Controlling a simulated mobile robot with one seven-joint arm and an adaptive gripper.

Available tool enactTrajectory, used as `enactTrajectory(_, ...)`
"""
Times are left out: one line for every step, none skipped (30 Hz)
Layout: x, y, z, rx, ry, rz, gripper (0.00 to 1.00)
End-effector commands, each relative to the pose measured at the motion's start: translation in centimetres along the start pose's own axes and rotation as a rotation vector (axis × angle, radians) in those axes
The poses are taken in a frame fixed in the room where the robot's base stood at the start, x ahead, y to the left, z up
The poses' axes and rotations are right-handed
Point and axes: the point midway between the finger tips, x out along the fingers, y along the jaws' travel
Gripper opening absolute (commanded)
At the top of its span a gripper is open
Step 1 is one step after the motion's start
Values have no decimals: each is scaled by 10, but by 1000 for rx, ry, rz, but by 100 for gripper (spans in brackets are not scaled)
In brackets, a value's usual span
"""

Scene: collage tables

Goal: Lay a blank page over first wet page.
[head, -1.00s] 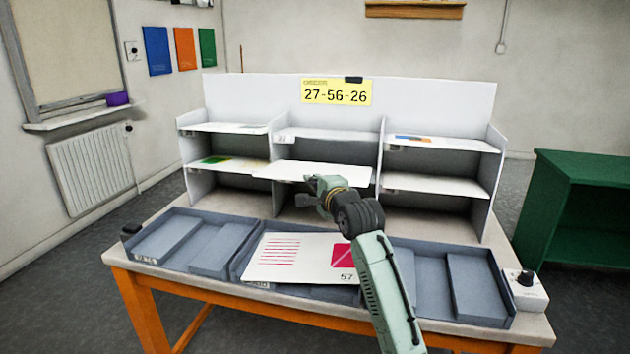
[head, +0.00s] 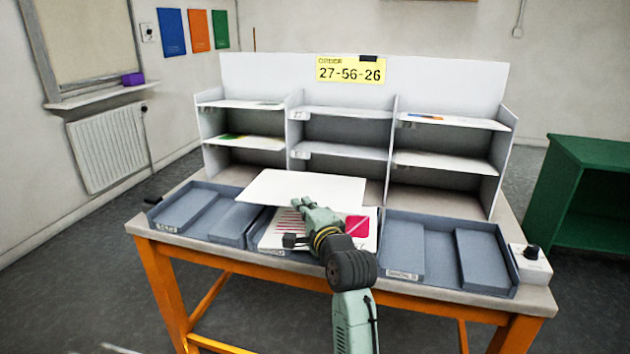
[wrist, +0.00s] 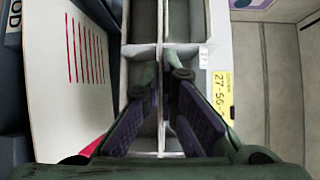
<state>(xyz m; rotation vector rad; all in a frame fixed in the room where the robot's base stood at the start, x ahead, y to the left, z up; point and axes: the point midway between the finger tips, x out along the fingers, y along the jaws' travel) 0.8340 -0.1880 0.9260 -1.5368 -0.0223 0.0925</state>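The blank page (head: 285,187) is a plain white sheet held about level in front of the middle shelf bay, above the back of the table. My gripper (head: 301,203) is at its near edge and looks shut on it. In the wrist view my fingers (wrist: 163,72) close together at the centre, with the page seen at most edge-on. The wet page (head: 362,228) has red lines and a red square and lies over the middle tray, below and nearer than the blank page. My arm hides part of it. Its red lines also show in the wrist view (wrist: 60,75).
A left tray (head: 165,226) and a right tray (head: 393,265) flank the middle one. A white shelf unit (head: 505,150) stands behind, with printed sheets on some shelves and a yellow order sign (head: 335,70) reading 27-56-26. A dial box (head: 533,268) sits at the right corner.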

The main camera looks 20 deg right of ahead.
Motion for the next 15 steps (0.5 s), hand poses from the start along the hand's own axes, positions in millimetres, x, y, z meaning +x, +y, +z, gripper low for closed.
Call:
enactTrajectory(-12, 16, 9, 3, 2, -8, 0)
enactTrajectory(-19, 22, 12, -1, 7, -13, 0)
enactTrajectory(-28, 30, 15, -6, 14, -19, 0)
enactTrajectory(-35, 35, 18, -8, 18, -24, 0)
enactTrajectory(-41, 40, 21, -12, 23, -28, 0)
enactTrajectory(-48, 46, 23, -15, 29, -33, 0)
enactTrajectory(-54, 50, 25, -18, 34, -38, 0)
enactTrajectory(-58, 53, 27, -20, 39, -41, 0)
enactTrajectory(-64, 57, 28, -23, 45, -45, 0)
enactTrajectory(-68, 60, 29, -26, 49, -48, 0)
enactTrajectory(-71, 62, 30, -27, 51, -50, 0)
enactTrajectory(-74, 64, 32, -29, 54, -53, 0)
enactTrajectory(-77, 66, 32, -30, 57, -54, 0)
enactTrajectory(-78, 67, 32, -32, 59, -56, 0)
enactTrajectory(-80, 67, 32, -34, 61, -58, 0)
